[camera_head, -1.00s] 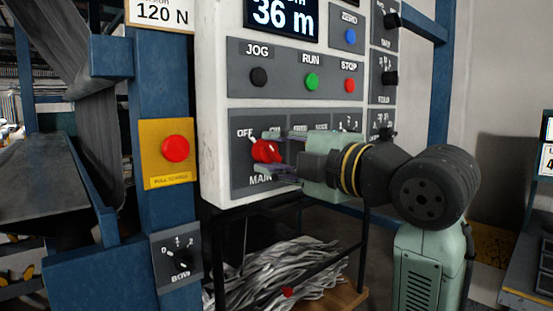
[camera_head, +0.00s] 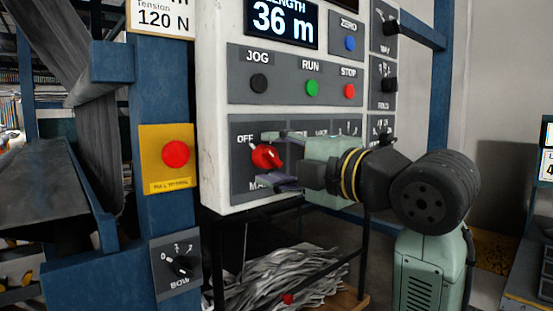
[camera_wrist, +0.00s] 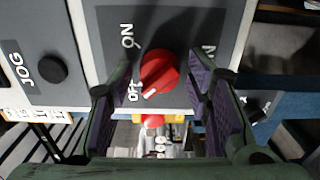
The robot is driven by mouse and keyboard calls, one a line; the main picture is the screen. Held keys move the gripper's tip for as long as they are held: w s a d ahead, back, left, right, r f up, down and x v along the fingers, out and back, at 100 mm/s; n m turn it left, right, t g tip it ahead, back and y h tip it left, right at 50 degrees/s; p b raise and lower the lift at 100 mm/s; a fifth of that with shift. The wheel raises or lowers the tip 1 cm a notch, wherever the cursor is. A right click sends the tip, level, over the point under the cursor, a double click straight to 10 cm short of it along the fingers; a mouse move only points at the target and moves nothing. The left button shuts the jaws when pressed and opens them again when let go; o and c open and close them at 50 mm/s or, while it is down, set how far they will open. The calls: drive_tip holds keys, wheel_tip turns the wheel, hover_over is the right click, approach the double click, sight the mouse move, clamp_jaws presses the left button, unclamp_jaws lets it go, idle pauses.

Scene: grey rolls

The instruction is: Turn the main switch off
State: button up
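The main switch is a round red knob (camera_head: 266,157) on the lower grey panel of the white control cabinet. Its white pointer mark aims up-left at the OFF label in the head view. In the wrist view the knob (camera_wrist: 160,70) shows its white mark beside the OFF label, with ON further off. My gripper (camera_head: 270,160) is open at the knob, one finger above it and one below. In the wrist view the purple-padded fingers of my gripper (camera_wrist: 163,82) stand apart on either side, with visible gaps to the knob. Part of the MAIN label is hidden by the lower finger.
JOG (camera_head: 258,84), RUN (camera_head: 312,88) and STOP (camera_head: 349,91) buttons sit above the switch. A yellow box with a red pull button (camera_head: 176,153) and a BOW selector (camera_head: 181,264) are to the left. My arm covers switches to the right.

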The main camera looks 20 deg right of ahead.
drive_tip(key=shift+o, duration=0.3)
drive_tip(key=v, duration=1.2)
